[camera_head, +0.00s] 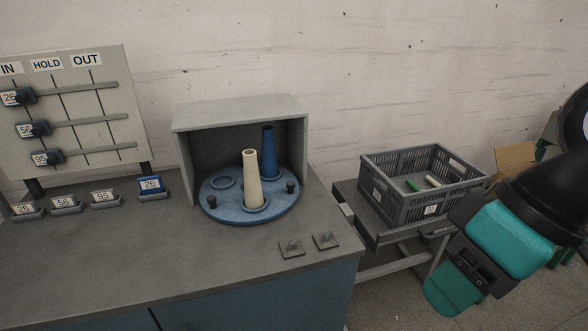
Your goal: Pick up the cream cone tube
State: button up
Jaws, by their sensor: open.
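The cream cone tube (251,180) stands upright on the blue round plate (225,206), near its front middle. It is a tall, narrow taper with an open top, and nothing touches its upper part. A blue cone tube (268,153) stands just behind it to the right on the same plate. An empty ring seat shows at the plate's left rear. My arm shows at the lower right as black and teal parts, well away from the tube. I cannot make out my gripper's fingers in this view.
A grey hood (241,112) covers the plate's back, top and sides; its front is open. Two small dark pegs stand on the plate. A grey crate (401,212) with small items sits at right. A labelled slider board (70,115) stands left. The front bench (180,270) is mostly clear.

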aim_at(252, 190)
jog(key=z, duration=0.1)
jog(key=i, duration=0.75)
jog(key=u, duration=0.7)
jog(key=i, duration=0.45)
jog(key=u, duration=0.4)
